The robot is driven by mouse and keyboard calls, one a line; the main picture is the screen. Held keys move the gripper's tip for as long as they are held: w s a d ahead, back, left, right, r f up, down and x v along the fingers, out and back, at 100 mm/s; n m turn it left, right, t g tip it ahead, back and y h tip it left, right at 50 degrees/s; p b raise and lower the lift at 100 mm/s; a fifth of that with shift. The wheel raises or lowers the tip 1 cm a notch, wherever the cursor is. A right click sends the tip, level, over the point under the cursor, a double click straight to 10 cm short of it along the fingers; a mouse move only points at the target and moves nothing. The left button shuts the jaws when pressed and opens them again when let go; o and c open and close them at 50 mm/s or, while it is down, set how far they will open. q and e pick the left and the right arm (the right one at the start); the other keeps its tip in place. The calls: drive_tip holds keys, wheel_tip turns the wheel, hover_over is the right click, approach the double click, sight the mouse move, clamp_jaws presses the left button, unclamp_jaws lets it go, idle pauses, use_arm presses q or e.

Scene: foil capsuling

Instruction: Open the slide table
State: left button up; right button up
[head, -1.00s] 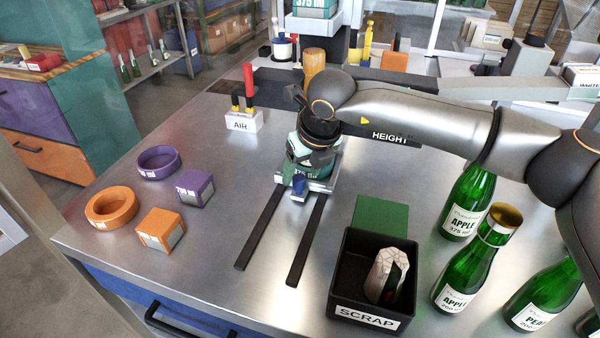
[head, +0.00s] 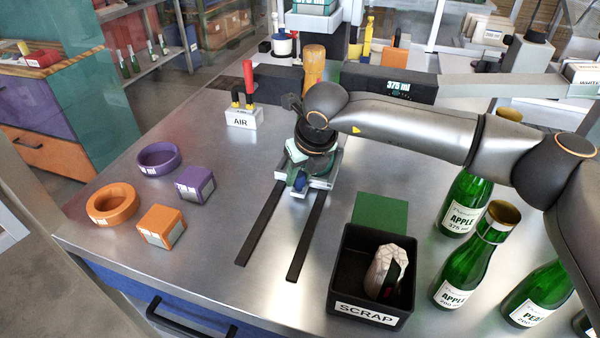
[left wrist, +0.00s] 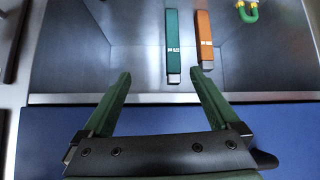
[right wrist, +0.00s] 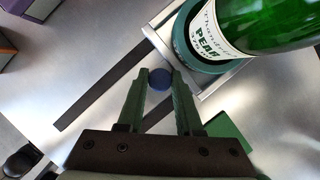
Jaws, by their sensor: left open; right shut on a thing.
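The slide table is a small silver plate (head: 325,179) at the far end of two dark rails (head: 308,238) on the steel bench. My right gripper (head: 299,178) reaches down to its front edge and is shut on the blue knob (right wrist: 159,79). In the right wrist view a green bottle labelled PEAR (right wrist: 270,25) stands in a teal ring (right wrist: 186,58) on the plate. The arm hides most of this in the head view. My left gripper (left wrist: 158,85) is open and empty; it shows only in the left wrist view, over a blue panel.
The rails' near stretch is clear. The black SCRAP bin (head: 345,270) stands right of them, with a green block (head: 380,215) behind it. Green bottles (head: 465,270) stand farther right. Orange and purple rings and blocks (head: 160,226) lie left. The AIR stand (head: 243,118) is behind.

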clamp_jaws()
idle(0.8)
